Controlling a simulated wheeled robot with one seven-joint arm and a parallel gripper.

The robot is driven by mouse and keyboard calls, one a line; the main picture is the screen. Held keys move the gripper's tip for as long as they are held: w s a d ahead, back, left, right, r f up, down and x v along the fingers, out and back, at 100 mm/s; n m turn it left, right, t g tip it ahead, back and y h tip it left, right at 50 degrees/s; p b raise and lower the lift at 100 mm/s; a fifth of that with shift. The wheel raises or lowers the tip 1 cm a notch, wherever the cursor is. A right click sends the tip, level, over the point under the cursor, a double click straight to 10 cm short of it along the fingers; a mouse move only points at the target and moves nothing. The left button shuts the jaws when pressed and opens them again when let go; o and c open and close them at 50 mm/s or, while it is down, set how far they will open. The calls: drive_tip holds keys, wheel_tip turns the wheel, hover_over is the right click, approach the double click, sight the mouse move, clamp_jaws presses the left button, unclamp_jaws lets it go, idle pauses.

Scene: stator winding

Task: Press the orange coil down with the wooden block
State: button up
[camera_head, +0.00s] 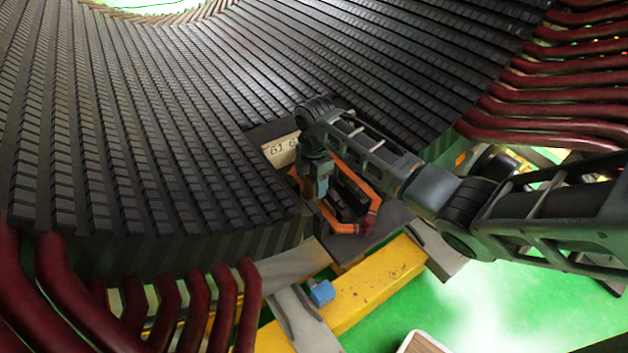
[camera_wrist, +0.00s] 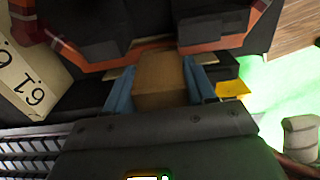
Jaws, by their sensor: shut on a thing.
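The orange coil (camera_head: 347,178) lies in the gap of the black stator, under and beside my arm in the head view. In the wrist view the coil (camera_wrist: 150,45) crosses the upper part of the picture. My gripper (camera_head: 319,183) is over the gap at the coil's left side. In the wrist view my gripper (camera_wrist: 162,82) has its two blue fingers shut on the wooden block (camera_wrist: 160,75). The block's far end is close to the coil; I cannot tell whether they touch. The block is hidden in the head view.
A pale numbered plate (camera_head: 281,151) stands left of the gripper; it also shows in the wrist view (camera_wrist: 25,85). Black toothed stator rows (camera_head: 190,150) surround the gap. Dark red coils (camera_head: 550,105) line both sides. A yellow beam (camera_head: 375,285) and a small blue block (camera_head: 322,292) lie in front.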

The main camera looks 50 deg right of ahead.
drive_tip(key=shift+f, duration=0.35)
idle(0.6)
drive_tip(key=shift+r+p, duration=0.1)
drive_tip(key=shift+p, duration=0.2)
wheel_tip(320, 180, up, 11)
drive_tip(key=p, duration=1.1)
drive_tip(key=shift+r, duration=0.2)
drive_tip(key=shift+d, duration=0.1)
